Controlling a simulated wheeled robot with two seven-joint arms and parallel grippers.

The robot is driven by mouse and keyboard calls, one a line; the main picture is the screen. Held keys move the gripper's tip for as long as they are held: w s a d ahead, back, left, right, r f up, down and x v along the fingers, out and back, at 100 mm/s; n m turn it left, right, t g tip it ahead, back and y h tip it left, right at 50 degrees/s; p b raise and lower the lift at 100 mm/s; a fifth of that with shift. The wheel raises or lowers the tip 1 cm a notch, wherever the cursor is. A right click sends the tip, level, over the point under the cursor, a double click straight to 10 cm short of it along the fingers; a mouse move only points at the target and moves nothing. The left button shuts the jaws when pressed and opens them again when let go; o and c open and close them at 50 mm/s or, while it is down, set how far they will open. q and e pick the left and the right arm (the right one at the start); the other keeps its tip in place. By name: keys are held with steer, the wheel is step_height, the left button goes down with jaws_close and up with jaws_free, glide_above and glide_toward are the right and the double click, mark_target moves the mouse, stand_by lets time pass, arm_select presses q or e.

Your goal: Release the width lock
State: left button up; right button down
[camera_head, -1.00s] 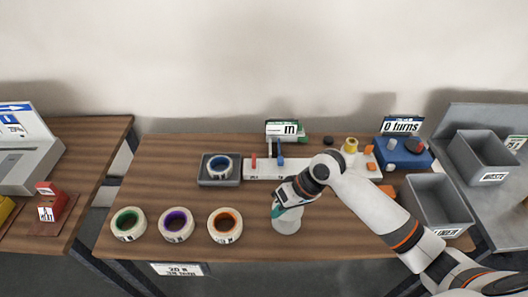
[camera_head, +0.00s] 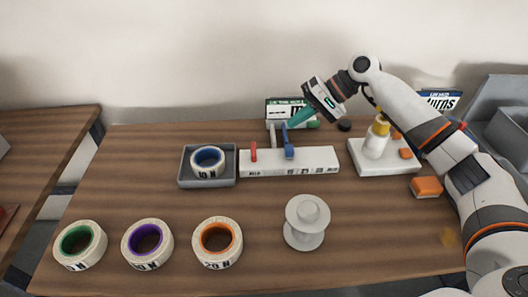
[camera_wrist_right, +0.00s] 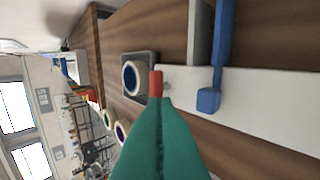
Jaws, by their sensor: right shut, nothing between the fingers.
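A white block (camera_head: 310,159) with printed marks lies at the back of the table. A short red lever (camera_head: 253,151) stands at its left end. A taller blue lever (camera_head: 287,146) stands right of it, beside a grey upright. My right gripper (camera_head: 290,122) is shut and empty, its teal fingers pointing down-left above the blue lever's top. In the right wrist view the shut fingers (camera_wrist_right: 163,104) line up with the red lever (camera_wrist_right: 155,84) and overlap its lower end in the picture. Contact cannot be told. The blue lever (camera_wrist_right: 212,90) is to their right. My left gripper is not in view.
A grey tray (camera_head: 207,182) with a blue-cored roll stands left of the block. Green, purple and orange-cored rolls (camera_head: 218,243) line the front left; a white spool (camera_head: 306,222) stands front centre. A bottle (camera_head: 376,140) on a white base is at right. A sign stands behind the block.

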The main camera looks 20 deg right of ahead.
mark_target(254, 152)
steer(key=shift+w+d+f+b, duration=0.1)
steer(key=shift+w+f+b, duration=0.2)
steer(key=shift+f, duration=0.25)
steer(key=shift+s, duration=0.1)
steer(key=shift+f, duration=0.1)
steer(key=p+x, duration=0.1)
steer(key=x, duration=0.9)
